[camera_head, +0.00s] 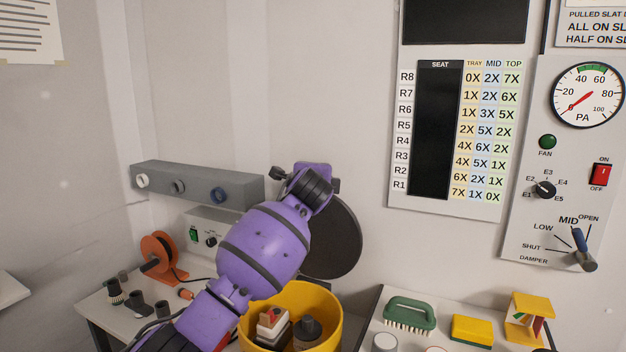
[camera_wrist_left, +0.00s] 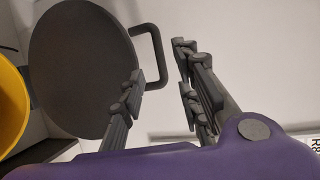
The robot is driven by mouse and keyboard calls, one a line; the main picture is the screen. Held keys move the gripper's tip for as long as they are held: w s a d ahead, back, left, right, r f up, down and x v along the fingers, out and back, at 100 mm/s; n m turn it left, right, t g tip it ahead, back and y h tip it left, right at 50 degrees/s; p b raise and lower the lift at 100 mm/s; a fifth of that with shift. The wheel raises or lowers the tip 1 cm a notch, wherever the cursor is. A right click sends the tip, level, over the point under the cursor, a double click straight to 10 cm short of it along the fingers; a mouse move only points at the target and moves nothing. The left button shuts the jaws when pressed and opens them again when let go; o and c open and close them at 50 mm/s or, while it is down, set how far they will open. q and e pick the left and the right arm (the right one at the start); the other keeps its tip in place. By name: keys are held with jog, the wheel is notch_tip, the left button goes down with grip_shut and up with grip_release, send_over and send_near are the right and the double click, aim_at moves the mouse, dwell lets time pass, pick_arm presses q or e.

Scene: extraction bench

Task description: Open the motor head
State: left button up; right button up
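The motor head (camera_head: 333,240) is a dark round disc. It stands steeply tilted up behind the yellow drum (camera_head: 333,312), partly hidden by my left arm. The drum's mouth is uncovered and things show inside it. In the left wrist view the motor head (camera_wrist_left: 80,65) shows its broad flat face and a dark loop handle (camera_wrist_left: 160,60) at its edge. The yellow drum (camera_wrist_left: 10,105) shows at the left. My left gripper (camera_wrist_left: 158,62) has its fingers spread, close to the handle; I cannot tell whether they touch it. My right gripper is not in view.
A grey rail with knobs (camera_head: 197,184) and an orange reel (camera_head: 158,255) are at the left. A green brush (camera_head: 410,313), yellow sponge (camera_head: 472,330) and yellow stand (camera_head: 528,318) are on the right bench. A gauge panel (camera_head: 560,150) is on the wall.

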pick_arm(q)
jog(key=shift+s+r, duration=0.15)
jog(key=shift+s, duration=0.8)
jog(key=s+d+r+n+t+h, duration=0.2)
jog(key=d+r, duration=0.2)
jog(key=s+a+f+n+g+h, duration=0.1)
jog(key=s+a+f+n, duration=0.2)
jog(key=s+f, duration=0.65)
jog(key=s+a+f+n+g+p, duration=0.15)
jog(key=s+f+n, duration=0.25)
jog(key=f, duration=1.1)
jog(key=s+a+f+n+g+h, duration=0.1)
jog(key=s+a+f+n, duration=0.2)
jog(key=s+f, duration=0.65)
jog(key=s+a+f+n+g+y, duration=0.1)
jog(key=s+a+f, duration=0.3)
jog(key=s+f, duration=0.5)
jog(key=s+a+f+n+g+y, duration=0.1)
jog(key=s+a+f+n+g, duration=0.1)
jog(key=s+f, duration=0.7)
jog(key=s+a+f+n+g+y, duration=0.1)
jog(key=s+a+f, duration=0.6)
jog(key=s, duration=1.3)
jog(key=shift+s+f+n+g+y+p, duration=0.35)
jog(key=shift+f+n+g, duration=0.55)
jog(key=shift+n, duration=0.3)
